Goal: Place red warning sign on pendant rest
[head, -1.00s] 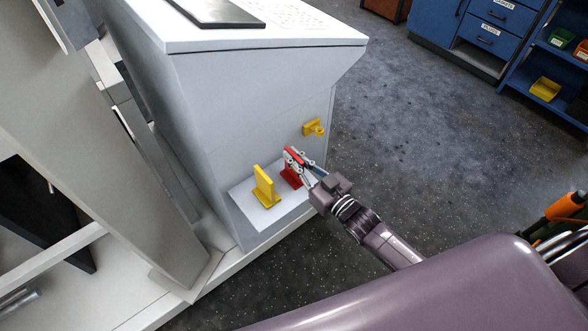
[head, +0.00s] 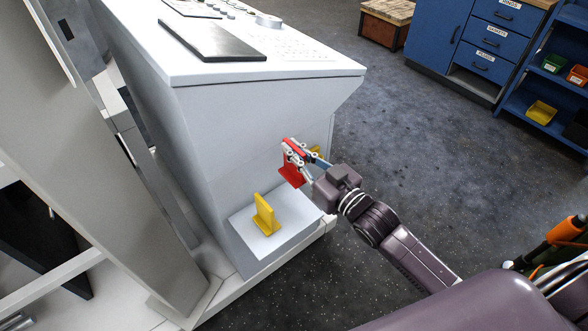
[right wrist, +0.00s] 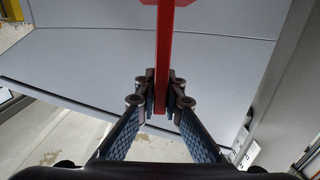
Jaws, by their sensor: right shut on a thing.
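The red warning sign (head: 290,175) is in my right gripper (head: 297,155), which is shut on its upper part. The sign is held in front of the grey console's side, apparently clear of the ledge. In the right wrist view the red sign (right wrist: 163,55) runs upright between the two fingers (right wrist: 160,97). A yellow sign (head: 265,215) stands on the pale ledge (head: 250,243) at the console's foot. A yellow bracket (head: 318,152) on the console side is mostly hidden behind my right gripper. I cannot tell which part is the pendant rest. My left gripper is not in view.
The grey console (head: 225,120) rises behind the sign, with a dark flat panel (head: 210,40) on its top. Pale machine framing (head: 130,200) stands at left. Open dark floor (head: 430,150) lies to the right, with blue cabinets (head: 480,45) at the back.

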